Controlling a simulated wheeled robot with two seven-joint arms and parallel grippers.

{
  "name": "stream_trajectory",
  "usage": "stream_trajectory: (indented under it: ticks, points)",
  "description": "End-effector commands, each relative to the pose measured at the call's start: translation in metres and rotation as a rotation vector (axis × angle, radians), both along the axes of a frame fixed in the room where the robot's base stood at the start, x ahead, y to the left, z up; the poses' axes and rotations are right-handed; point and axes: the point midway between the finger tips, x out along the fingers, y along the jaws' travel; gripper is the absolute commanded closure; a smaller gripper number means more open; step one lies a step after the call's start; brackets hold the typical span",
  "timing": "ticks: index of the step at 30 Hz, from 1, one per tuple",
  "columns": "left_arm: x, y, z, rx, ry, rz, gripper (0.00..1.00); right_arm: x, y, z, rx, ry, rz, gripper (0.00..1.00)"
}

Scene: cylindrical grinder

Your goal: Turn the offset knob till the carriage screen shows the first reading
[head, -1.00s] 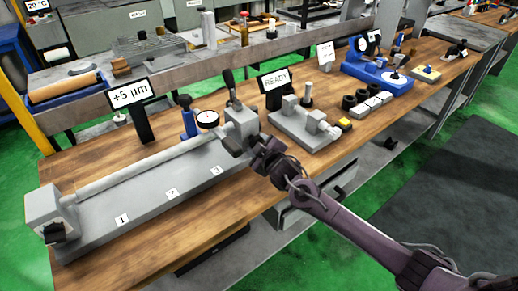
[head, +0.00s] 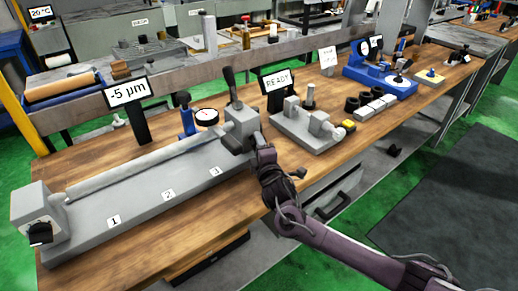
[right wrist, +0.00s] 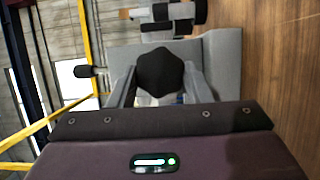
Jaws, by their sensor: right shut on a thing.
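A screen on a black post (head: 128,92) at the left reads -5 µm. A long grey bar lies along the grey bed (head: 140,222), marked 1, 2 and 3, between a left end block and a right end block (head: 241,128). My left gripper is not in view.
A dial gauge (head: 206,116) stands behind the bar. A black lever (head: 230,84) rises from the right end block. A READY screen (head: 277,82) and a grey fixture (head: 300,130) stand to the right. Another black knob (head: 40,233) is on the left end block.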

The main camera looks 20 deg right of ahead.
Motion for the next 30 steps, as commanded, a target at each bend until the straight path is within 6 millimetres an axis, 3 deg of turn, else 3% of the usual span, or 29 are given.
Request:
stream_trajectory:
  ticks: [21,22,26,30]
  points:
    - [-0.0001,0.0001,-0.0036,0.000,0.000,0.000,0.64,-0.0005,0.0010,-0.0026,-0.073,-0.022,0.003,0.78]
    - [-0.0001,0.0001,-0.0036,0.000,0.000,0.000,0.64,-0.0005,0.0009,-0.0026,-0.073,-0.022,0.003,0.53]
    - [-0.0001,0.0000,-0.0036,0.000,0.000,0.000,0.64,-0.0004,0.0007,-0.0022,-0.072,-0.023,0.003,0.36]
    - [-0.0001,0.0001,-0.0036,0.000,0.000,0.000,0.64,-0.0002,0.0004,-0.0016,-0.071,-0.024,0.002,0.34]
